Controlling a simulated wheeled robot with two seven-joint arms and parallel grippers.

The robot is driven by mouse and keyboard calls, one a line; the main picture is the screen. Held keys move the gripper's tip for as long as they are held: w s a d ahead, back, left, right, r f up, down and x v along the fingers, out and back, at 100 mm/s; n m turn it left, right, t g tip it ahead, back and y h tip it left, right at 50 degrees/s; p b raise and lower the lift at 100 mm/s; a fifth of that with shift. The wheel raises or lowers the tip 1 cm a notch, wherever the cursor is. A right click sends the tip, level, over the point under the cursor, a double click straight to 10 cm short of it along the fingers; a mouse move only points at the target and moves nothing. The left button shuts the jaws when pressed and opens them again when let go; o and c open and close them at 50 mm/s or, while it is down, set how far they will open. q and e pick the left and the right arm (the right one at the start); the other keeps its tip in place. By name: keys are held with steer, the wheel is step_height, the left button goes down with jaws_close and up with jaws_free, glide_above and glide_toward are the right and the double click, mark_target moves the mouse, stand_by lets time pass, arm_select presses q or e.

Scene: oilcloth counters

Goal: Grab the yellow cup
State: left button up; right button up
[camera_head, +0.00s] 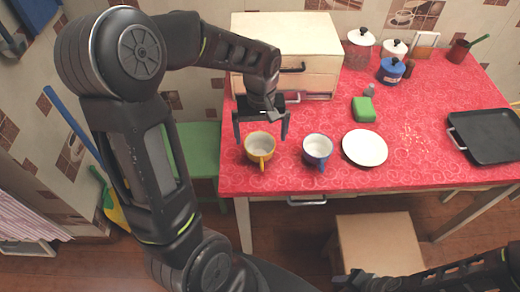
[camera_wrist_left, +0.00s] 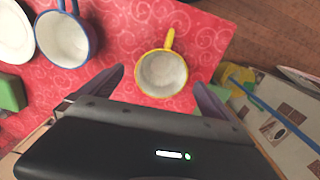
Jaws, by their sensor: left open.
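The yellow cup (camera_head: 260,147) stands upright on the red patterned counter (camera_head: 290,178), near its front left edge, with its handle toward the front. In the left wrist view the yellow cup (camera_wrist_left: 162,73) shows whole, ahead of and between the finger tips. My left gripper (camera_head: 261,135) is open and empty, just behind and above the cup; its fingers also show in the left wrist view (camera_wrist_left: 157,85). I cannot tell whether they touch the cup. My right arm (camera_head: 440,280) shows at the bottom right, but its fingers cannot be made out clearly.
A blue cup (camera_head: 318,148) stands to the right of the yellow cup, then a white plate (camera_head: 365,148). A green sponge (camera_head: 364,109), a white bread box (camera_head: 290,40) and lidded pots (camera_head: 391,70) stand farther back. A black tray (camera_head: 488,135) lies at the right. A stool (camera_head: 378,242) is in front.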

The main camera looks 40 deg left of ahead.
mark_target(260, 146)
arm_select(q)
step_height(260, 146, down, 5)
steer(key=shift+s+a+f+p, duration=0.1)
steer(key=shift+p, duration=0.25)
stand_by(0.3)
steer(key=shift+c, duration=0.2)
steer(key=c, duration=1.5)
